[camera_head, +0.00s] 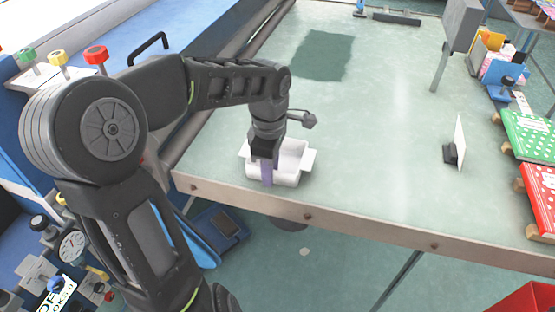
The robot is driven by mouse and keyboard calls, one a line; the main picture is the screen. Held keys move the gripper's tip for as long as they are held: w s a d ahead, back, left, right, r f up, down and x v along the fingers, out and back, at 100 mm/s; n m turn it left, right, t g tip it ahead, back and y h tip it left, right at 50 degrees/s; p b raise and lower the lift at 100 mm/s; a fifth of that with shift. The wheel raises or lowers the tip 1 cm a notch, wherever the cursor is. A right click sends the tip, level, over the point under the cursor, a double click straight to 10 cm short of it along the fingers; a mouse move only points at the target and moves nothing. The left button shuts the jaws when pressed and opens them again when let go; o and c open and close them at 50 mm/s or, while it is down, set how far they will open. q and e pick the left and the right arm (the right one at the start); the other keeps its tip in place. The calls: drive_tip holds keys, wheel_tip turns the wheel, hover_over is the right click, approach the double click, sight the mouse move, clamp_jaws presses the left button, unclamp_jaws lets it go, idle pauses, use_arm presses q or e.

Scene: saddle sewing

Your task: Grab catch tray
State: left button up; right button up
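The catch tray (289,177) is a small white open box with flared side tabs. It sits upright on the pale green table near its front edge. My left gripper (264,168) points down at the tray's front left part and covers some of its wall and inside. A narrow purple strip shows at the gripper's tip, against the tray's front. The fingers are dark and overlap each other here, so whether they are apart or closed on the tray wall cannot be made out. My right gripper is not in view.
The table (385,150) is largely clear around the tray. A dark green patch (324,56) lies at the back. A small upright white panel (459,142) stands on the right. Green (530,135) and red-edged (542,195) packs line the right edge. A blue machine with colored knobs is at left.

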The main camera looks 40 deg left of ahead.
use_arm(q)
drive_tip(key=shift+c, duration=0.4)
clamp_jaws()
idle(0.9)
